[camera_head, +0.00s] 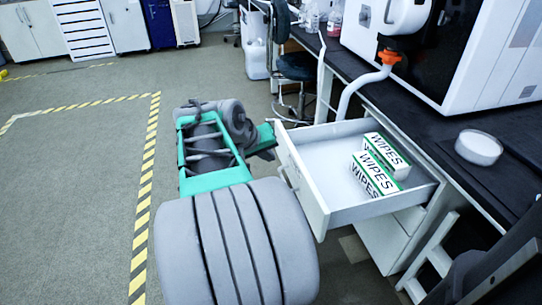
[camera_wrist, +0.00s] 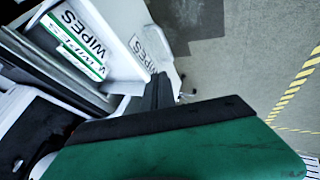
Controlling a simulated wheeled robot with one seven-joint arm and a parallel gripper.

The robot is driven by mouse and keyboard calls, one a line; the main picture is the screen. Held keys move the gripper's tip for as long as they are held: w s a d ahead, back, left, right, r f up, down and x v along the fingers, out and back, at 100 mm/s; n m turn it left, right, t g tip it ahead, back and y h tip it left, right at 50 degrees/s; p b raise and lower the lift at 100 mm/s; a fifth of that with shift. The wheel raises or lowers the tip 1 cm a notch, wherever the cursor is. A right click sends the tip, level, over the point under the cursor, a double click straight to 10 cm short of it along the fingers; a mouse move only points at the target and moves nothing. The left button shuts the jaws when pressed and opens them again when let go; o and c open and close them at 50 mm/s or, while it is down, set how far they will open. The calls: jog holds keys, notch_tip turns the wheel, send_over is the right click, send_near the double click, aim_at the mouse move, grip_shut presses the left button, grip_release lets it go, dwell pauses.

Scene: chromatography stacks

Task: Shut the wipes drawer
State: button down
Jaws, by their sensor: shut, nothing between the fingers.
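The wipes drawer (camera_head: 332,150) is white and stands pulled out from under the bench. Its front panel (camera_head: 302,182) faces left, with a handle on the outer side. The front panel (camera_wrist: 148,48) carries a WIPES label there. My gripper (camera_wrist: 160,90) is shut and empty, its dark fingers close to the front panel's outer side. In the head view it is near the panel's far end, partly hidden by my arm. I cannot tell whether it touches the panel.
The black bench top (camera_head: 440,150) runs along the right, bearing a large white instrument (camera_head: 470,50) and a round white dish (camera_head: 479,147). A dark stool (camera_head: 297,68) stands beyond the drawer. The floor to the left is open, with yellow-black tape (camera_head: 146,185).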

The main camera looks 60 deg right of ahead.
aim_at(295, 164)
jog(key=s+d+f+b, duration=0.1)
jog(key=d+f, duration=0.1)
jog(key=s+d+f+b, duration=0.1)
jog(key=d+f, duration=0.1)
jog(key=d+f+b, duration=0.1)
jog(key=d+f, duration=0.1)
jog(key=shift+s+d+f, duration=0.1)
jog(key=shift+s+d, duration=0.15)
jog(key=shift+s, duration=0.15)
jog(key=shift+s+d, duration=0.25)
jog(key=shift+d, duration=0.05)
